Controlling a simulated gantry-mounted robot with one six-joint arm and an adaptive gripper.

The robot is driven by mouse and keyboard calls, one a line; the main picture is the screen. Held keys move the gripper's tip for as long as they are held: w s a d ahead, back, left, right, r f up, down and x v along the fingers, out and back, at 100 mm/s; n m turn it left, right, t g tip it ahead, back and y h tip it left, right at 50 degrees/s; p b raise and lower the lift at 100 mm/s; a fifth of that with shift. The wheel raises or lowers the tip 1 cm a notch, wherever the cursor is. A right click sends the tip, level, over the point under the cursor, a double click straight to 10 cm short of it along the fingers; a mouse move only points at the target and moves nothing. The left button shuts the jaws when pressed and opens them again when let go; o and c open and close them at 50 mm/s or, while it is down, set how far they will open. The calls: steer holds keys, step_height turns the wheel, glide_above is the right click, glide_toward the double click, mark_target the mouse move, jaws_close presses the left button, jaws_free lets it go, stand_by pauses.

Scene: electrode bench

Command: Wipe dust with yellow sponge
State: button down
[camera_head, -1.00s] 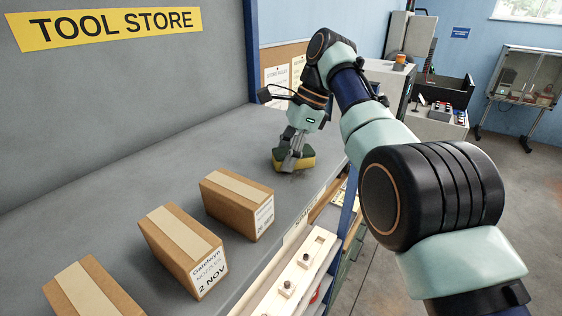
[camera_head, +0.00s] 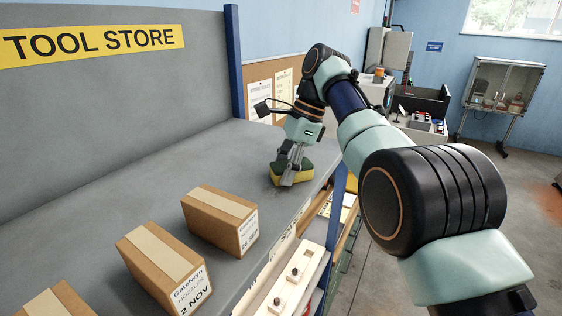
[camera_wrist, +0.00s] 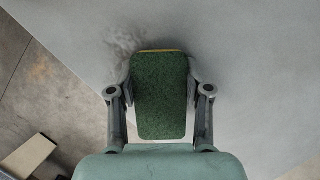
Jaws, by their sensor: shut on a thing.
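The yellow sponge (camera_head: 304,175) has a dark green scouring side and sits low at the grey shelf top, near its right end. My gripper (camera_head: 288,181) is shut on it from both sides. In the wrist view the sponge's green face (camera_wrist: 160,98) fills the gap between my two fingers (camera_wrist: 160,92), with a thin yellow edge at its far end. A grey smudge of dust (camera_wrist: 122,55) shows on the surface just beyond and left of the sponge. I cannot tell whether the sponge presses on the surface.
Cardboard boxes (camera_head: 219,222) stand in a row along the shelf's front edge, left of my gripper. A wooden rack (camera_head: 294,277) lies below that edge. The grey shelf top (camera_head: 120,190) behind the boxes is clear. A back panel rises behind it.

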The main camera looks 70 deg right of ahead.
mark_target(264, 175)
steer(key=shift+d, duration=0.1)
steer(key=shift+w+r+p, duration=0.25)
steer(key=shift+w+p, duration=0.15)
steer(key=shift+p, duration=0.6)
steer(key=w+p, duration=0.1)
steer(key=p, duration=0.2)
steer(key=w+p, duration=0.1)
steer(key=p, duration=0.2)
steer(key=shift+w+d+f, duration=0.1)
steer(key=shift+w+d, duration=0.15)
steer(key=shift+w, duration=0.05)
steer(key=shift+w+f+p, duration=0.1)
steer(key=shift+w+p, duration=0.15)
steer(key=shift+p, duration=0.6)
steer(key=shift+w+f, duration=0.1)
steer(key=shift+f, duration=0.15)
steer(key=shift+r, duration=0.1)
